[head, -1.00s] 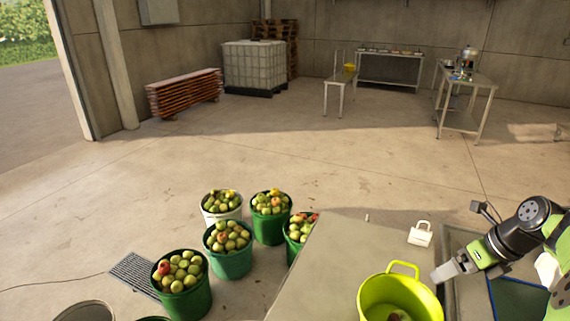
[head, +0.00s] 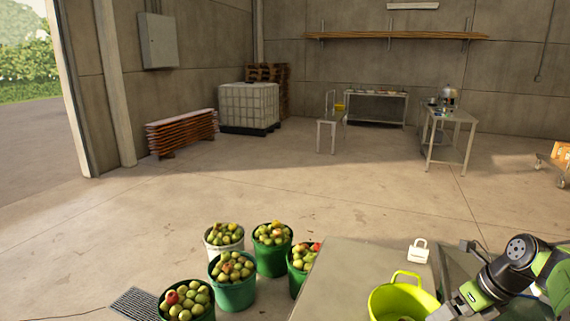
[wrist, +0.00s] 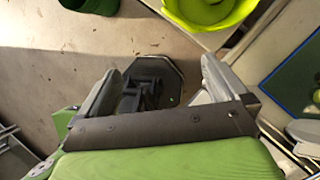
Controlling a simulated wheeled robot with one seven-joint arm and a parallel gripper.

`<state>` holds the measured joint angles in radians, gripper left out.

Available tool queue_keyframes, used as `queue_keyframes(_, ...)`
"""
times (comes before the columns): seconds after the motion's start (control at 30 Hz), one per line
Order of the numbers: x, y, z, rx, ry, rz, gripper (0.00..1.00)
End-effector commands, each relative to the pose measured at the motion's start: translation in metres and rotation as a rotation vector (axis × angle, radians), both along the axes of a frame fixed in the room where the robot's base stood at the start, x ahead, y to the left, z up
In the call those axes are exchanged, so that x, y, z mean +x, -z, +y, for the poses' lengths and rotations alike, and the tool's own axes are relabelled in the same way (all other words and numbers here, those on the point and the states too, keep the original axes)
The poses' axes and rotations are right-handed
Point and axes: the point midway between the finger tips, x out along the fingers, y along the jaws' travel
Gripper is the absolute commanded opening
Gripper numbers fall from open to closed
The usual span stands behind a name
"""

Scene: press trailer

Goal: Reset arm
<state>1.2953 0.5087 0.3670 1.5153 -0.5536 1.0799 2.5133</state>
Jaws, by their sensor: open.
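My gripper (head: 455,310) is at the lower right of the head view, partly cut off by the bottom edge. It is beside the right of the yellow-green bucket (head: 385,300). In the wrist view my gripper (wrist: 162,75) shows its two grey fingers wide apart, with nothing held between them. The bucket also shows at the top of the wrist view (wrist: 208,22), apart from the fingers. My arm is bent, with its black joint and green links at the right of the head view.
Buckets of apples (head: 232,280) stand on the floor left of the grey tabletop (head: 345,262). A white tag-like object (head: 418,252) is at the tabletop's far right. A metal table (head: 450,117), a white tank (head: 248,106) and stacked slats (head: 182,132) stand farther back. The middle floor is clear.

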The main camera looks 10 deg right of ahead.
Motion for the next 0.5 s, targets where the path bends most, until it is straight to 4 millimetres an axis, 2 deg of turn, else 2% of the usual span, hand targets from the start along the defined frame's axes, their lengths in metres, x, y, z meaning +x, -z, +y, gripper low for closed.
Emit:
queue_keyframes(0.37,0.015,-0.023,0.064,-0.188,-0.38,-0.022,1.0)
queue_keyframes(0.5,0.016,-0.035,0.103,-0.298,-0.618,-0.038,1.0)
